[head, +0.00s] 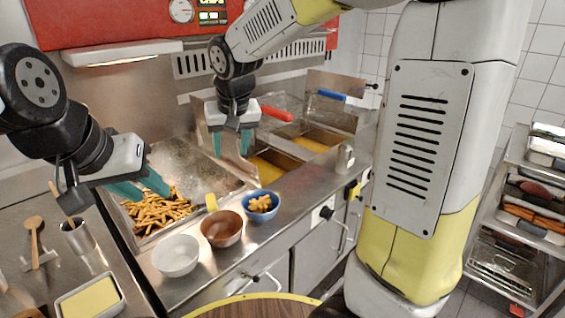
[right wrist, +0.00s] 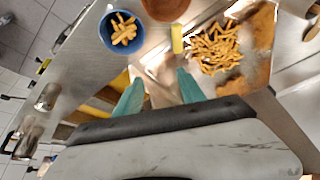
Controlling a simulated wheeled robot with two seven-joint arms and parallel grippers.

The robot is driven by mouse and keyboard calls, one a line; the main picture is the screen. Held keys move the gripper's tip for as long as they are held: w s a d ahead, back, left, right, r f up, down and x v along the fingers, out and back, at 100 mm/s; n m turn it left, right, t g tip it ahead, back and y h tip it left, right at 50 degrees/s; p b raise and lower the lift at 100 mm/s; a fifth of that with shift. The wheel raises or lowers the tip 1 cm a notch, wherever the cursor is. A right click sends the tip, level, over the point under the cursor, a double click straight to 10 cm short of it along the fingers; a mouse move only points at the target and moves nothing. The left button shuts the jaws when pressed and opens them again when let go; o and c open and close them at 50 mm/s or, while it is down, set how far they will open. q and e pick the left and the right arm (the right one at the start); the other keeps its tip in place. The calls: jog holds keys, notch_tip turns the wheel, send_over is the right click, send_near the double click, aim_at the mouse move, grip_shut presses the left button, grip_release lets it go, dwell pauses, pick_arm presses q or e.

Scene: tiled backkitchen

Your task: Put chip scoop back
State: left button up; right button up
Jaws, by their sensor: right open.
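The chip scoop's yellow handle (head: 211,202) sticks up at the front edge of the fries tray, behind the brown bowl. It also shows in the right wrist view (right wrist: 177,40); the scoop's metal part is hard to make out against the steel. My right gripper (head: 232,146) is open and empty above the back right of the tray, apart from the scoop. Its teal fingers (right wrist: 160,88) show spread in the right wrist view. My left gripper (head: 150,188) is open over the left part of the tray, above the fries, with nothing visible in it.
Fries (head: 158,212) lie in the steel tray. A white bowl (head: 176,256), a brown bowl (head: 222,229) and a blue bowl (head: 262,206) with food line the counter. Fryer baskets with red (head: 277,113) and blue handles stand behind. A steel cup (head: 78,238) stands at left.

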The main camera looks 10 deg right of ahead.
jog(key=s+d+r, duration=0.1)
jog(key=s+d, duration=0.6)
jog(key=s, duration=0.2)
jog(key=s+d+r+m+t, duration=0.1)
jog(key=s+d+r, duration=0.1)
jog(key=s+d, duration=0.4)
jog(key=s, duration=0.4)
jog(key=shift+d+t+y, duration=0.3)
jog(key=shift+d+y, duration=0.05)
jog(key=shift+y, duration=0.05)
jog(key=shift+d, duration=0.15)
